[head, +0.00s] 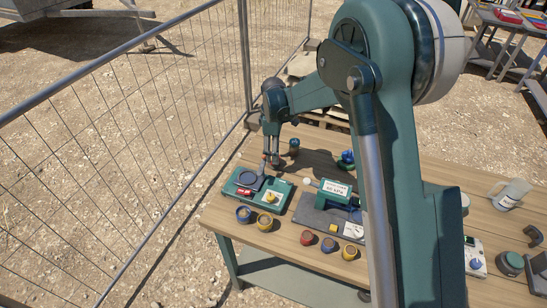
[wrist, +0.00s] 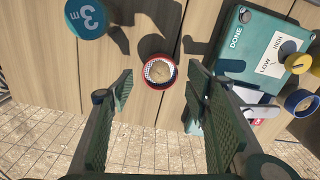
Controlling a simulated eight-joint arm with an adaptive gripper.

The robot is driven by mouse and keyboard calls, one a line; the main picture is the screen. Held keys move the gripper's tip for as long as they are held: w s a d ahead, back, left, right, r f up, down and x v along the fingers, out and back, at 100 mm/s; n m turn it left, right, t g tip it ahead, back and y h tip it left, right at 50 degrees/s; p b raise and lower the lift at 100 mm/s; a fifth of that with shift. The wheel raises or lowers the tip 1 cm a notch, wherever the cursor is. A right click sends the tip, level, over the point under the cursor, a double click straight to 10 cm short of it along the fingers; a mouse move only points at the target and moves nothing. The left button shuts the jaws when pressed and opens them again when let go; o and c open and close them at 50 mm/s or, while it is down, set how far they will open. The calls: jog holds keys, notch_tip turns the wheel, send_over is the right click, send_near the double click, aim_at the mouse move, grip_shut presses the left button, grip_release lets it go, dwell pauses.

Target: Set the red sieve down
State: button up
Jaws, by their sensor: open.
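The red sieve (wrist: 158,72) has a red rim, a pale inner wall and a tan mesh bottom. In the wrist view it lies on the wooden table (wrist: 135,20), ahead of my gripper (wrist: 160,85) and in line with the gap between its fingers. My gripper is open, with the two green padded fingers spread apart and clear space between them. In the head view my gripper (head: 271,163) points down by the back left of the table, behind the green box (head: 282,193). There the sieve is mostly or wholly hidden by my gripper.
A blue "3 m" cylinder (wrist: 86,18) stands beyond the sieve to the left. The green box with a "LOW HIGH" label (wrist: 270,55) is to its right. A wire fence (head: 130,130) runs along the left.

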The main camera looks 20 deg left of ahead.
notch_tip(320, 180, up, 7)
dwell(0.4)
dwell(0.5)
jog(key=shift+r, duration=0.1)
jog(key=s+d+r+m+t, duration=0.1)
jog(key=s+d+r+m, duration=0.2)
jog(key=d+r, duration=0.6)
jog(key=s+d+r+m+t+y, duration=0.1)
jog(key=s+d+r+m, duration=0.35)
jog(key=d, duration=0.85)
jog(key=s+d+r+m+t, duration=0.1)
jog(key=s+d+r+m, duration=0.1)
jog(key=d+r, duration=0.75)
jog(key=s+d+f+m+t, duration=0.2)
jog(key=s+d+m, duration=0.3)
jog(key=s+d, duration=0.6)
jog(key=s+d+f+m+t+h, duration=0.1)
jog(key=s+d+m, duration=0.4)
jog(key=s+d, duration=0.6)
jog(key=shift+s+d+f+m+t, duration=0.35)
jog(key=shift+s+f+t, duration=0.25)
jog(key=shift+s, duration=0.25)
